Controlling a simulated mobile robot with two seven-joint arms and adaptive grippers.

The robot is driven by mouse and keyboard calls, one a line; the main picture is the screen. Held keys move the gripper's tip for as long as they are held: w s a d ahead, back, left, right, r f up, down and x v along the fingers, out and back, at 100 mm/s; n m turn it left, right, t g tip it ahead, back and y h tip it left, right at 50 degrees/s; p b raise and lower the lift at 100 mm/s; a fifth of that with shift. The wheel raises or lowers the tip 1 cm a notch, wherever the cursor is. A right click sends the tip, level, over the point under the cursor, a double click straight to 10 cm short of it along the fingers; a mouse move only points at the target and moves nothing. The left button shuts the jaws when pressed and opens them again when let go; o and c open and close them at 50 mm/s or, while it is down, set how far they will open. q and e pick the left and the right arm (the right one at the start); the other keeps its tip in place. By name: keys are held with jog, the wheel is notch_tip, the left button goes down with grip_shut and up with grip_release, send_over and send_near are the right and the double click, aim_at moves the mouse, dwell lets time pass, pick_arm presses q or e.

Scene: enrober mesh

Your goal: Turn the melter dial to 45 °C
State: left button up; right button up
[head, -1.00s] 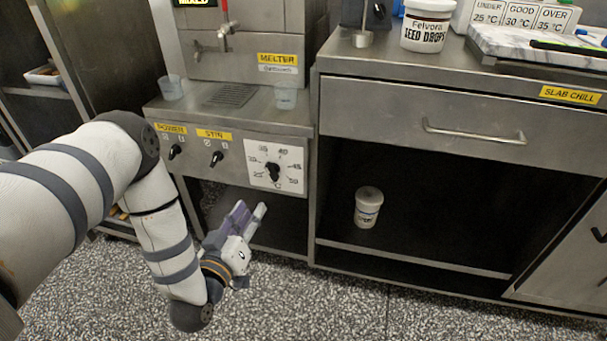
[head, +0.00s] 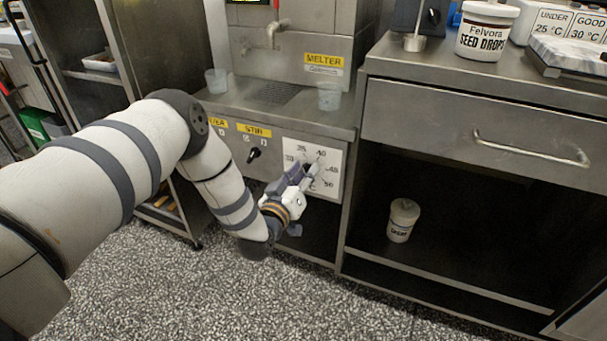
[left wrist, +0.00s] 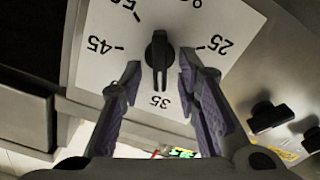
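The melter dial plate (head: 331,158) is a white square on the front of the steel melter, marked in °C. In the left wrist view the plate (left wrist: 98,72) shows 25, 35, 45 and 50, appearing upside down. The black dial knob (left wrist: 158,60) is at its middle, its bar in line with the 35 mark; I cannot tell which end is the pointer. My left gripper (head: 307,170) is at the dial, hiding the knob in the head view. In the left wrist view its fingers (left wrist: 158,82) are open on either side of the knob, with gaps visible. My right gripper is out of view.
The stir knob (head: 253,154) is left of the dial. Clear cups (head: 330,97) stand on the melter ledge above. A steel counter with a drawer (head: 430,125) is to the right, with a white tub (head: 403,220) on its lower shelf.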

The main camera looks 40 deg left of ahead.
pick_arm(q)
grip_shut()
jog(key=shift+m, duration=0.3)
jog(key=m+p, duration=0.1)
jog(key=m, duration=0.5)
jog(key=d+m+p, duration=0.1)
jog(key=m, duration=0.5)
jog(key=m+p, duration=0.1)
jog(key=m, duration=0.6)
jog(key=shift+w+d+f, duration=0.15)
jog(key=shift+d+f, duration=0.1)
jog(key=shift+f, duration=0.15)
jog(key=shift+m, duration=0.3)
grip_release()
